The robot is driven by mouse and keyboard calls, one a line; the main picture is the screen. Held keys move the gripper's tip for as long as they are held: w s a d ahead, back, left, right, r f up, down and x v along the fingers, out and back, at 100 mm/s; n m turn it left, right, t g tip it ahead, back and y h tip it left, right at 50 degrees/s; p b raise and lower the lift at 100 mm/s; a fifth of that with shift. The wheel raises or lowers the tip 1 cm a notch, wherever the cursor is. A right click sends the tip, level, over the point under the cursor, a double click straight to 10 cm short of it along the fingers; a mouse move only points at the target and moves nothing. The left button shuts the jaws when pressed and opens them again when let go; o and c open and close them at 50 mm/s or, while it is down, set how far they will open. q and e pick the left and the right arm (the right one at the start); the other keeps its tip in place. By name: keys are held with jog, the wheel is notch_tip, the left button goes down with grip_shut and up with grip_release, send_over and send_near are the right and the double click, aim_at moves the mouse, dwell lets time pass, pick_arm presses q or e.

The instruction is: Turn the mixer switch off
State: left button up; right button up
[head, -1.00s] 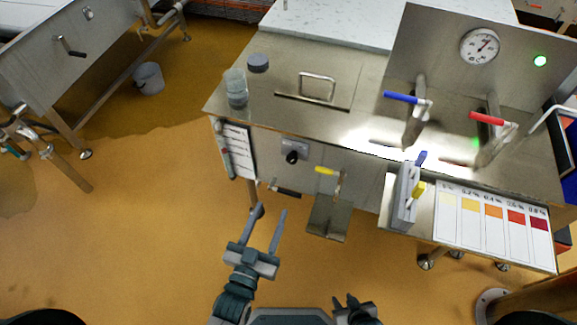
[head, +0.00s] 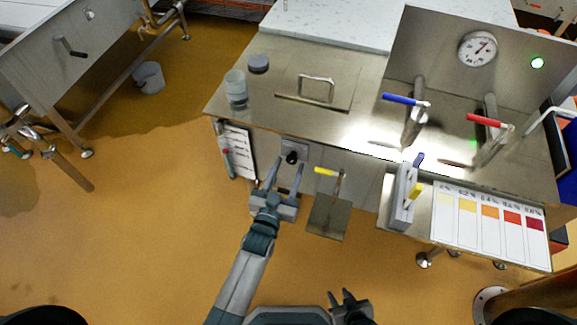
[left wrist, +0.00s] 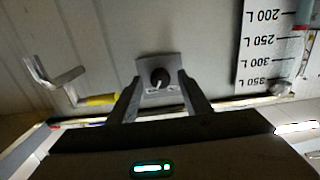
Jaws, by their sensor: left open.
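The mixer switch is a black rotary knob (head: 291,158) on a small grey plate on the front panel of the steel bench. In the left wrist view the knob (left wrist: 160,77) has a white pointer mark and shows between my finger tips. My left gripper (head: 284,175) is open, its two fingers pointing at the plate from below and in front. The knob is not gripped; I cannot tell whether a finger touches the plate. My right gripper (head: 348,300) is low in the head view, away from the bench; whether it is open is unclear.
A yellow-handled valve (head: 327,171) sits just right of the switch, above a steel plate (head: 327,217). A volume scale sheet (head: 238,150) hangs to its left. Blue (head: 400,99) and red (head: 484,120) levers stand on the bench. The floor in front is clear.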

pick_arm(q)
jog(key=shift+w+d, duration=0.1)
jog(key=shift+w, duration=0.25)
pick_arm(e)
jog(key=shift+w+a+r, duration=0.1)
jog(key=shift+w, duration=0.15)
pick_arm(q)
jog(key=c, duration=1.1)
jog(key=shift+o, duration=0.2)
pick_arm(e)
jog(key=shift+s, duration=0.1)
